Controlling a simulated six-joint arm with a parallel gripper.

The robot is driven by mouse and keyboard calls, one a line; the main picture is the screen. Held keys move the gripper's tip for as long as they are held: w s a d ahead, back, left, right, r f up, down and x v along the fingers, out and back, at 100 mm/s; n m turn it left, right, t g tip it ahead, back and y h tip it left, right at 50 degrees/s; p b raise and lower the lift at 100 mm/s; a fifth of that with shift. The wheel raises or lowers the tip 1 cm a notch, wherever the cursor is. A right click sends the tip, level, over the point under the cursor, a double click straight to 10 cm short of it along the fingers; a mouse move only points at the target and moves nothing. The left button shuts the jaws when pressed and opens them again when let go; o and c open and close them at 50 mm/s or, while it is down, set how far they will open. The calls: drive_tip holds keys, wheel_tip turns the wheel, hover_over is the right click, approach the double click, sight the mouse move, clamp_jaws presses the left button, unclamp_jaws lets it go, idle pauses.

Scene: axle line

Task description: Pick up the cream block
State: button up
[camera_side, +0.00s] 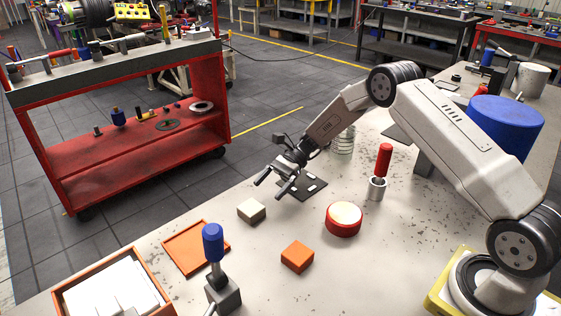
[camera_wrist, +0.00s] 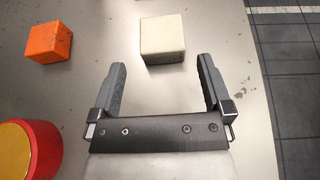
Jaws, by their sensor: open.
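The cream block (camera_side: 251,210) stands on the worktable, in front of my gripper. In the wrist view the cream block (camera_wrist: 162,39) lies beyond the fingertips, roughly centred between their lines. My gripper (camera_side: 269,185) is open and empty, held above the table to the upper right of the block in the side view. Its two dark fingers show apart in the wrist view, with bare table between them (camera_wrist: 162,72). Nothing hides the block in either view.
An orange tray (camera_side: 177,262) and a blue-handled tool (camera_side: 213,245) are at lower left. A red-handled tool (camera_side: 384,161) stands in a metal cup (camera_side: 377,189).

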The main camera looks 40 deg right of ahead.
sight(252, 205)
drive_tip(key=shift+x, duration=3.9)
drive_tip(key=shift+f, duration=0.15)
clamp_jaws()
